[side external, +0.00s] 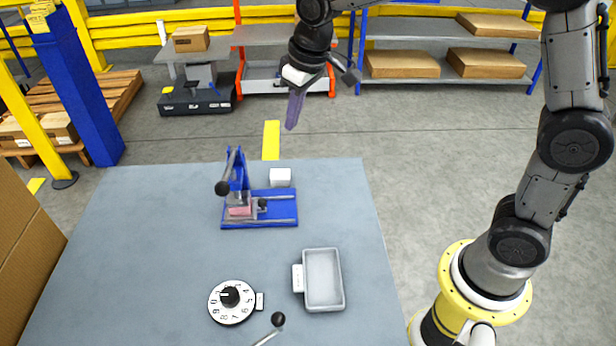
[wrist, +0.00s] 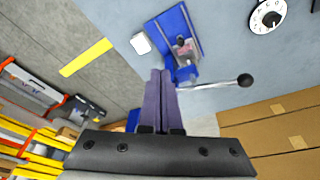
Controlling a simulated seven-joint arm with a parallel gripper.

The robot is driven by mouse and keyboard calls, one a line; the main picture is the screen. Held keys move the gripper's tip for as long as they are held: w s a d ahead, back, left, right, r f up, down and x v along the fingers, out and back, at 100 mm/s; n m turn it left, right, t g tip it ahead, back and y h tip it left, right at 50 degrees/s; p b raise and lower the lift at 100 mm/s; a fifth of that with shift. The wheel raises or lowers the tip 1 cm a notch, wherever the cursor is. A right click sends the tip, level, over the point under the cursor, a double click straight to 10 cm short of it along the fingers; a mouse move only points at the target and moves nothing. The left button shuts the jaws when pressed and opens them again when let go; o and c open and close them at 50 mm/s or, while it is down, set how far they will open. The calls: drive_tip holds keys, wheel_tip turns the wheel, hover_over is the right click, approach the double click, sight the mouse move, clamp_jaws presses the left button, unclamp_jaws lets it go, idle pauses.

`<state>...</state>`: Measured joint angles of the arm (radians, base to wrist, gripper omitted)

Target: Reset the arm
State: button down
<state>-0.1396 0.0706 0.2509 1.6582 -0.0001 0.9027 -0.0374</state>
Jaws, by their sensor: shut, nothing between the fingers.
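My gripper (side external: 293,108) is shut and empty, with its purple fingers together and pointing down. It hangs high in the air near the far edge of the grey table (side external: 130,250). In the wrist view the closed fingers (wrist: 158,85) show in front of the table's edge. The blue press-like fixture (side external: 262,221) with a black-knobbed lever (side external: 222,188) stands on the table below and left of my gripper. A pinkish piece (side external: 240,211) sits in the fixture. My gripper touches none of these.
A white block (side external: 280,177) lies beside the fixture. A grey tray (side external: 323,280), a numbered dial (side external: 231,302) and another black-knobbed lever (side external: 277,319) are at the table's front. Cardboard boxes (side external: 25,260) stand at the left. The table's left part is clear.

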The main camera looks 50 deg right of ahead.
drive_tip(key=s+d+r+m+t, duration=0.1)
drive_tip(key=s+d+r, duration=0.25)
drive_tip(key=s, duration=0.45)
drive_tip(key=s+d+r+t, duration=0.2)
drive_tip(key=s+r, duration=0.3)
drive_tip(key=s, duration=0.3)
drive_tip(key=s+f+m, duration=0.1)
drive_tip(key=s+f, duration=0.5)
drive_tip(key=s, duration=0.4)
drive_tip(key=shift+s+d, duration=0.25)
